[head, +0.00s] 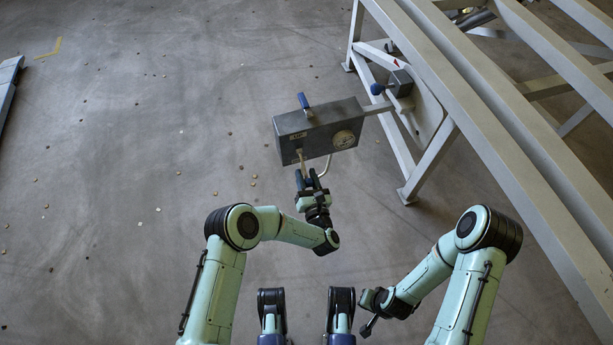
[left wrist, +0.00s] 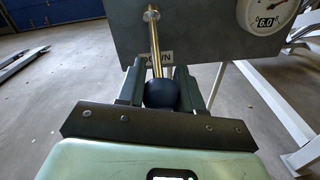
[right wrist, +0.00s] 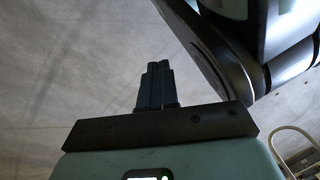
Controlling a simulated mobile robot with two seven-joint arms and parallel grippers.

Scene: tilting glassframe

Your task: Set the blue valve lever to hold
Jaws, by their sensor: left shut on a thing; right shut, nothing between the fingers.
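A grey control box (head: 318,128) with a round gauge (head: 343,139) stands out from the side of the frame. A brass lever (head: 301,158) hangs down its front face. In the left wrist view the lever (left wrist: 154,42) ends in a dark, blue-black ball knob (left wrist: 161,94). My left gripper (head: 308,177) is shut on this knob, with a finger on each side. A label (left wrist: 156,58), partly hidden, ends in "WN" behind the rod. My right gripper (head: 367,329) is shut and empty, low and away from the box; its closed fingers show in the right wrist view (right wrist: 157,70).
A blue handle (head: 304,104) stands on top of the box, and a blue knob (head: 377,89) sits on the frame beside it. The large white tilting frame (head: 480,80) fills the right side. Open concrete floor (head: 130,180) with scattered small bits lies to the left.

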